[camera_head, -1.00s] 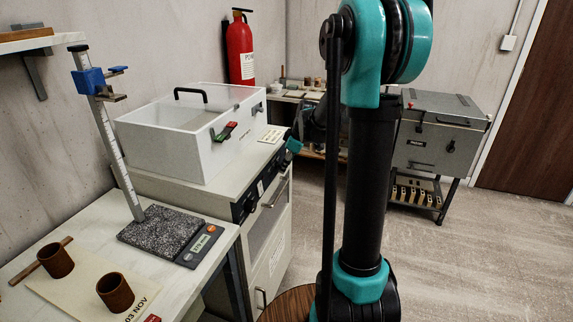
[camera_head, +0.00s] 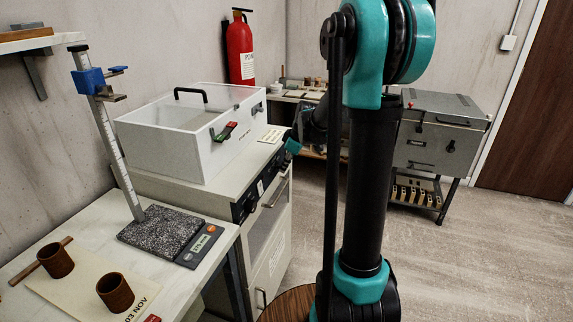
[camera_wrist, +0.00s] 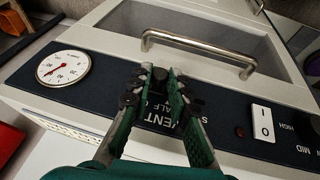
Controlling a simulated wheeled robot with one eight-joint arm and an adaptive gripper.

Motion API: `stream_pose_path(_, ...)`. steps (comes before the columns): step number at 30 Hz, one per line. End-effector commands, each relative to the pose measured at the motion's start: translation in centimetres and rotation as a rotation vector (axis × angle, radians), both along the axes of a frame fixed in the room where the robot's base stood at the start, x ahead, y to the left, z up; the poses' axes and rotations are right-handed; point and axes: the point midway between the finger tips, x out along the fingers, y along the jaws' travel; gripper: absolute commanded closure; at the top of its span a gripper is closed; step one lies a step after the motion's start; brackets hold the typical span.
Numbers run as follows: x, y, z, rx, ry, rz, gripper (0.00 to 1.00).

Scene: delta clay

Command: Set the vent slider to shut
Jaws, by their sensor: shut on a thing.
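The vent slider's small dark knob (camera_wrist: 160,74) is between my fingertips in the wrist view, mostly hidden by them. My gripper (camera_wrist: 163,82) is shut on it, over the dark control panel (camera_wrist: 110,62). Upside-down lettering beside the fingers reads "VENT" and "HALF", and an "S" shows to the right of my right finger. The other position marks are covered, so the slider's exact setting cannot be read. In the head view, my gripper (camera_head: 293,146) is at the panel on the cabinet's front, with the slider hidden.
The wrist view shows a white dial (camera_wrist: 63,68) left of my gripper, a metal handle (camera_wrist: 200,47) beyond it, and a rocker switch (camera_wrist: 262,123) and dark knob (camera_wrist: 315,124) to the right. A white lidded box (camera_head: 175,140) stands on the cabinet.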

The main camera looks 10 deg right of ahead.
Motion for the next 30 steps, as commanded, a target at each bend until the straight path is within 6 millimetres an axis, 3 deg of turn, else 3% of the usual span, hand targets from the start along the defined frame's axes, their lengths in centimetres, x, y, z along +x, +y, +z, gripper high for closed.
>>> stream_pose_path(9,-4.9,2.8,0.0,0.001,0.001,0.003,1.00)
stream_pose_path(20,-5.5,3.2,0.0,0.001,0.002,0.001,1.00)
stream_pose_path(21,-5.5,3.2,0.0,0.003,0.003,0.002,0.81)
stream_pose_path(24,-5.5,3.2,0.0,0.002,0.003,0.002,0.69)
stream_pose_path(26,-5.5,3.2,0.0,0.001,0.002,0.002,0.61)
stream_pose_path(30,-5.5,3.2,0.0,0.001,0.002,0.001,0.61)
